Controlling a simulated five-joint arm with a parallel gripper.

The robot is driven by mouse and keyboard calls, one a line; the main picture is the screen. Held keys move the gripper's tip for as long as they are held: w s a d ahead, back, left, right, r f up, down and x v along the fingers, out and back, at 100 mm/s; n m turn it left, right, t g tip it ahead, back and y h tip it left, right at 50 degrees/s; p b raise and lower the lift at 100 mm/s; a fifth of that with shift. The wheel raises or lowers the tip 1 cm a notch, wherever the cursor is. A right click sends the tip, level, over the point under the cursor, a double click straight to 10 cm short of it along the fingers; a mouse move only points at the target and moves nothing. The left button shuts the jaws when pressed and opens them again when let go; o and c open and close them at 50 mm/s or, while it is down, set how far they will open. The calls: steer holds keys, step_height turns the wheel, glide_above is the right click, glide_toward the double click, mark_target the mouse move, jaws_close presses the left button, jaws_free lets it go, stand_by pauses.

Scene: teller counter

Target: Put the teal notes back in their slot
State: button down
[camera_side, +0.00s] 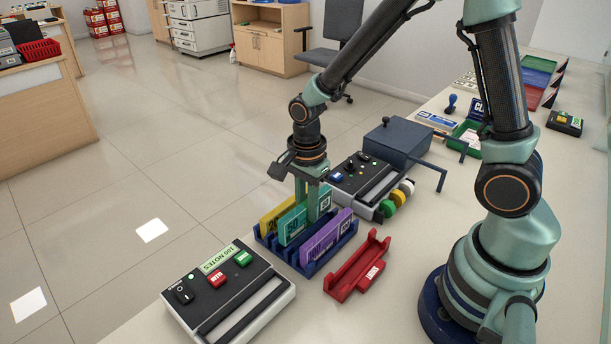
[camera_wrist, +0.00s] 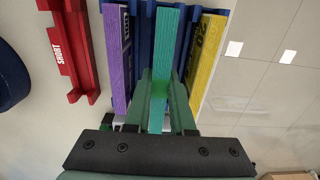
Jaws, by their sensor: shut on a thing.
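The teal notes (camera_side: 293,226) are a banded bundle on edge between the yellow notes (camera_side: 277,213) and the purple notes (camera_side: 326,236) in the blue rack (camera_side: 303,264). My gripper (camera_side: 314,207) points down and is shut on the teal notes. In the wrist view, the teal notes (camera_wrist: 168,45) run between the fingers (camera_wrist: 162,95), with purple notes (camera_wrist: 117,60) to the left and yellow notes (camera_wrist: 206,55) to the right. Whether the bundle's bottom touches the rack is hidden.
A red holder labelled SHORT (camera_side: 357,270) stands right of the rack. A button console (camera_side: 228,290) sits in front, and another machine (camera_side: 362,185) stands close behind. A dark blue box with handles (camera_side: 397,145) is farther back. Bare counter lies right of the red holder.

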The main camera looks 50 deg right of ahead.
steer(key=shift+f, duration=1.5)
steer(key=c, duration=0.7)
jaws_free()
steer(key=shift+r, duration=0.1)
steer(key=shift+r, duration=3.4)
